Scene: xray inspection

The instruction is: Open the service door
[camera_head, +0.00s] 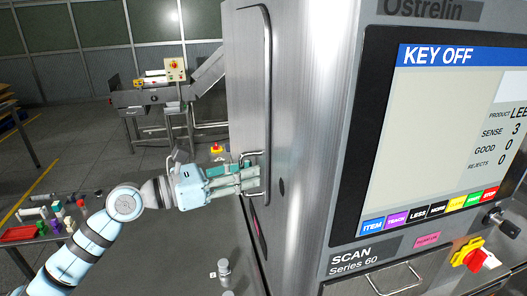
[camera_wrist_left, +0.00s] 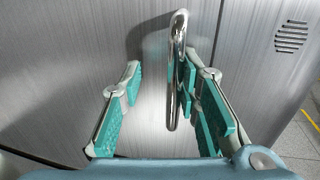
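The service door (camera_head: 245,60) is a brushed-metal panel with a dark rim on the left side of the inspection machine. It looks closed, though its edge is only partly visible. Its chrome bar handle (camera_head: 262,160) shows at the gripper's fingertips, and also in the left wrist view (camera_wrist_left: 177,70). My left gripper (camera_head: 250,178) reaches the handle from the left. In the left wrist view its teal-padded fingers (camera_wrist_left: 162,85) are apart, with the handle bar between them, closer to the right finger. I cannot tell whether that finger touches the bar. My right gripper is not in view.
The machine's screen (camera_head: 450,140) reads KEY OFF, with coloured buttons below and a red-yellow switch (camera_head: 473,256) at lower right. A front pull handle (camera_head: 395,283) is low. A conveyor (camera_head: 150,98) stands behind, and a table with small items (camera_head: 60,225) at left.

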